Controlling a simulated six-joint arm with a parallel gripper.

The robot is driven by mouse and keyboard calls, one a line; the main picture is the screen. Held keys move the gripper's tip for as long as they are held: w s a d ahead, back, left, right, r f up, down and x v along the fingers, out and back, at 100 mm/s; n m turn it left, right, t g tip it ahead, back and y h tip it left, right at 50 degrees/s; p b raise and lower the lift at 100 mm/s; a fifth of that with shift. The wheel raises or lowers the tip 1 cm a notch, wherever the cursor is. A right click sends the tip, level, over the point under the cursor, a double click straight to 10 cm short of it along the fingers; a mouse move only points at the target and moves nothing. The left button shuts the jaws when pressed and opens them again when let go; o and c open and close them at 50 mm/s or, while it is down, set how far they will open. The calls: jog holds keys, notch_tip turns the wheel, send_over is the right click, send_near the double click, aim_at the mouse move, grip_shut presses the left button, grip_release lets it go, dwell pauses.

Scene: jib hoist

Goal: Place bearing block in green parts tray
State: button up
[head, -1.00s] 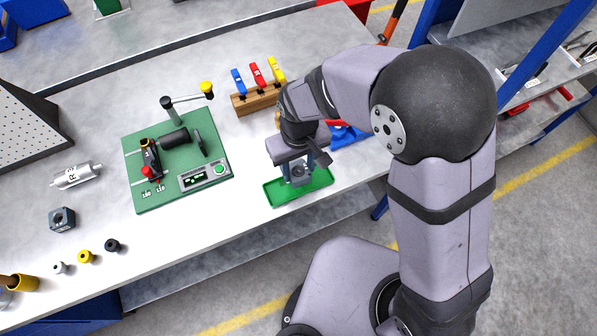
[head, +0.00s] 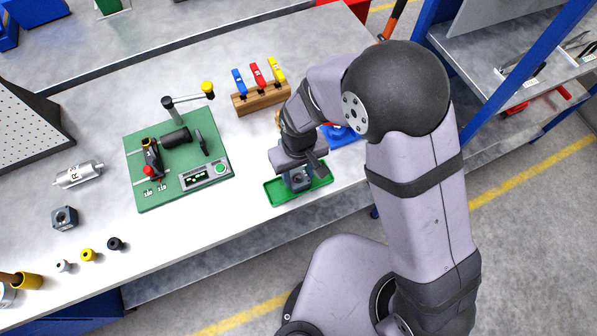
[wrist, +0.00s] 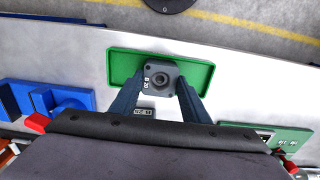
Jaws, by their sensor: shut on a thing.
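The green parts tray (head: 279,197) lies on the bench near its front edge. It also shows in the wrist view (wrist: 195,73), with its raised rim. The bearing block (wrist: 160,79) is a dark grey block with a round bore. My gripper (wrist: 158,98) is shut on it, one finger on each side. In the head view my gripper (head: 298,178) points down over the tray, and the block (head: 297,183) shows between the fingers. The block overlaps the tray in both views. I cannot tell whether it touches the tray floor.
A green board (head: 150,197) with a crank fixture stands left of the tray. A second grey block (head: 65,217), a silver cylinder (head: 78,174) and small knobs (head: 88,255) lie farther left. A wooden rack (head: 262,99) with coloured handles stands behind. A blue object (head: 342,134) lies behind right.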

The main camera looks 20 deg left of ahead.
aim_at(299, 179)
jog(key=shift+f, duration=0.15)
jog(key=o, duration=1.5)
jog(key=shift+c, duration=0.2)
notch_tip(299, 179, up, 12)
jog(key=b, duration=0.3)
jog(key=shift+r, duration=0.2)
jog(key=w+d+f+m, duration=0.1)
jog(key=w+d+m, duration=0.1)
jog(key=d, duration=0.7)
jog(key=w+d+m, duration=0.1)
jog(key=d+m, duration=0.2)
jog(key=d, duration=0.5)
jog(key=s+d+f+m, duration=0.2)
jog(key=s+d+m, duration=0.2)
jog(key=d, duration=0.7)
jog(key=shift+s+d, duration=0.25)
jog(key=shift+s, duration=0.2)
